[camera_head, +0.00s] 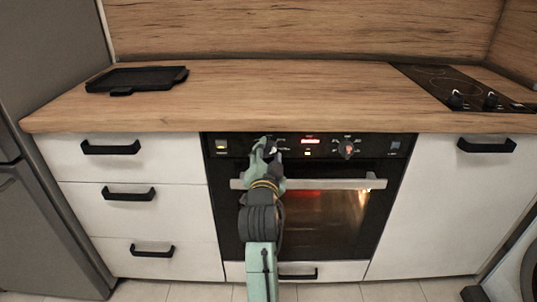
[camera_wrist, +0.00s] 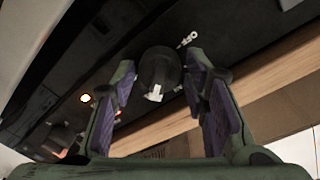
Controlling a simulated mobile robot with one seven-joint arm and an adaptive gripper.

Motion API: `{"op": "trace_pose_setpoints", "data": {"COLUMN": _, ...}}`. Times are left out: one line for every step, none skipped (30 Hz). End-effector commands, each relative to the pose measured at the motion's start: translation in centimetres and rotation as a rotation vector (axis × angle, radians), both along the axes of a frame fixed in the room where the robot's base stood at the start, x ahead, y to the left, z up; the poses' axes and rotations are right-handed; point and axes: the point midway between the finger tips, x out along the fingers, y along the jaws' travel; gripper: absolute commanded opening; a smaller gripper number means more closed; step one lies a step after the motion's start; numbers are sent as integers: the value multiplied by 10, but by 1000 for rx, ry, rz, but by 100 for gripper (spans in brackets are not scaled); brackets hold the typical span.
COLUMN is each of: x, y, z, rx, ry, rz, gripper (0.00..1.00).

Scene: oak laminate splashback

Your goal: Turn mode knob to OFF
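The oven control panel (camera_head: 321,142) has two round knobs. My gripper (camera_head: 268,148) is in front of the left knob and partly hides it in the head view. In the wrist view this dark knob (camera_wrist: 158,70), with a white pointer mark, shows between the two fingers of my gripper (camera_wrist: 161,88). The fingers are open, with a visible gap on each side of the knob. I cannot tell how far the fingertips reach along it. The right knob (camera_head: 347,148) stands clear of my gripper.
The oven handle (camera_head: 335,184) runs across below the panel, behind my arm. A lit red display (camera_head: 311,141) sits between the knobs. The wooden worktop (camera_head: 270,95) edge is just above. A black tray (camera_head: 137,79) and a hob (camera_head: 470,88) are on the worktop.

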Motion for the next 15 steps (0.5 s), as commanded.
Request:
{"op": "trace_pose_setpoints", "data": {"x": 0, "y": 0, "z": 0, "rx": 0, "ry": 0, "rz": 0, "gripper": 36}}
{"op": "trace_pose_setpoints", "data": {"x": 0, "y": 0, "z": 0, "rx": 0, "ry": 0, "rz": 0, "gripper": 34}}
{"op": "trace_pose_setpoints", "data": {"x": 0, "y": 0, "z": 0, "rx": 0, "ry": 0, "rz": 0, "gripper": 31}}
{"op": "trace_pose_setpoints", "data": {"x": 0, "y": 0, "z": 0, "rx": 0, "ry": 0, "rz": 0, "gripper": 29}}
{"op": "trace_pose_setpoints", "data": {"x": 0, "y": 0, "z": 0, "rx": 0, "ry": 0, "rz": 0, "gripper": 27}}
{"op": "trace_pose_setpoints", "data": {"x": 0, "y": 0, "z": 0, "rx": 0, "ry": 0, "rz": 0, "gripper": 24}}
{"op": "trace_pose_setpoints", "data": {"x": 0, "y": 0, "z": 0, "rx": 0, "ry": 0, "rz": 0, "gripper": 22}}
{"op": "trace_pose_setpoints", "data": {"x": 0, "y": 0, "z": 0, "rx": 0, "ry": 0, "rz": 0, "gripper": 20}}
{"op": "trace_pose_setpoints", "data": {"x": 0, "y": 0, "z": 0, "rx": 0, "ry": 0, "rz": 0, "gripper": 18}}
{"op": "trace_pose_setpoints", "data": {"x": 0, "y": 0, "z": 0, "rx": 0, "ry": 0, "rz": 0, "gripper": 16}}
{"op": "trace_pose_setpoints", "data": {"x": 0, "y": 0, "z": 0, "rx": 0, "ry": 0, "rz": 0, "gripper": 14}}
{"op": "trace_pose_setpoints", "data": {"x": 0, "y": 0, "z": 0, "rx": 0, "ry": 0, "rz": 0, "gripper": 11}}
{"op": "trace_pose_setpoints", "data": {"x": 0, "y": 0, "z": 0, "rx": 0, "ry": 0, "rz": 0, "gripper": 9}}
{"op": "trace_pose_setpoints", "data": {"x": 0, "y": 0, "z": 0, "rx": 0, "ry": 0, "rz": 0, "gripper": 7}}
{"op": "trace_pose_setpoints", "data": {"x": 0, "y": 0, "z": 0, "rx": 0, "ry": 0, "rz": 0, "gripper": 5}}
